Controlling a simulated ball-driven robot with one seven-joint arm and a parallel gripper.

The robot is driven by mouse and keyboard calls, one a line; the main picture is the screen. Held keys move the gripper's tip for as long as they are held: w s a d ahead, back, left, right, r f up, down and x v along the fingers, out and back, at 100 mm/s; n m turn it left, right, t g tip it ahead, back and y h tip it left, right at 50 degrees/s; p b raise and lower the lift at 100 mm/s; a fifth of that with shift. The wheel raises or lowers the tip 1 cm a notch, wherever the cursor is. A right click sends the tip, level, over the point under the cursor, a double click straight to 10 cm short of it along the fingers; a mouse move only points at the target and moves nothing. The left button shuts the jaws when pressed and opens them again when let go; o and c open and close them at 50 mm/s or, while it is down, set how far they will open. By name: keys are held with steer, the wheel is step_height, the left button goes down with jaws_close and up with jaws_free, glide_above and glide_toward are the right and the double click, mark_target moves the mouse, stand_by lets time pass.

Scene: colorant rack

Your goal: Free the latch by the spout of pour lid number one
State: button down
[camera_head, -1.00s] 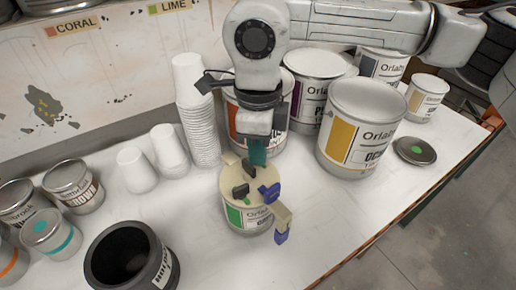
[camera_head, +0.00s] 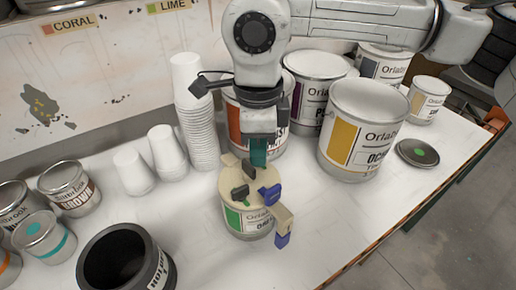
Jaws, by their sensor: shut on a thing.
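The pour lid (camera_head: 252,200) is a cream disc seated on a small paint can (camera_head: 246,220) with a green label patch. A cream spout (camera_head: 284,215) with a blue tip juts from its front right. A blue latch (camera_head: 270,194) sits on the rim near the spout. A dark grip (camera_head: 240,192) stands on the lid's middle. My gripper (camera_head: 258,160) points down at the lid's back edge, with a teal part between or at its fingers. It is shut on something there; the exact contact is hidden. A cream tab shows at the lid's back left.
Large Orlab cans, one with a yellow label (camera_head: 362,130), stand behind and right. A stack of white cups (camera_head: 196,120) is at back left. An open dark pot (camera_head: 125,262) is at front left. A loose dark lid (camera_head: 417,153) lies at right. The front right table is clear.

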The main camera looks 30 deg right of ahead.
steer(key=shift+n+b, duration=1.4)
steer(key=shift+n, duration=1)
stand_by(3.5)
steer(key=c, duration=1.5)
jaws_free()
steer(key=shift+r, duration=0.15)
step_height(320, 180, up, 11)
steer(key=shift+f, duration=0.2)
steer(key=shift+o, duration=0.4)
